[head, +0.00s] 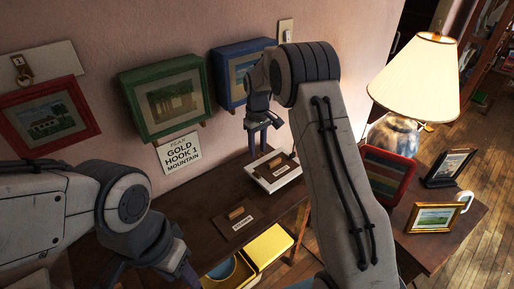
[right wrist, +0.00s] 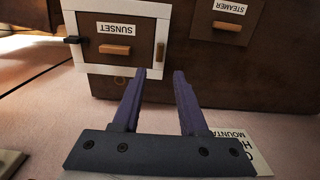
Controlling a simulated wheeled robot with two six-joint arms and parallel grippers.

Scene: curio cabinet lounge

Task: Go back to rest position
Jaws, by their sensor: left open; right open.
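My right gripper (head: 258,140) hangs in front of the wall below the blue-framed box, above the dark cabinet. In the right wrist view its two purple fingers (right wrist: 159,76) are apart with nothing between them. They point at the white-framed drawer front (right wrist: 124,35) labelled SUNSET, just short of or beside its lower right corner; whether they touch it I cannot tell. My left gripper (head: 172,268) is low at the left, partly cut off by the bottom edge, with nothing seen in it.
The dark cabinet (head: 205,188) carries a white-framed drawer front (head: 258,184) and a brown one (head: 225,228). A yellow open drawer (head: 268,246) is below. Green (head: 130,95), blue (head: 224,92) and red (head: 12,130) framed pictures hang on the wall. A lamp (head: 415,75) stands right.

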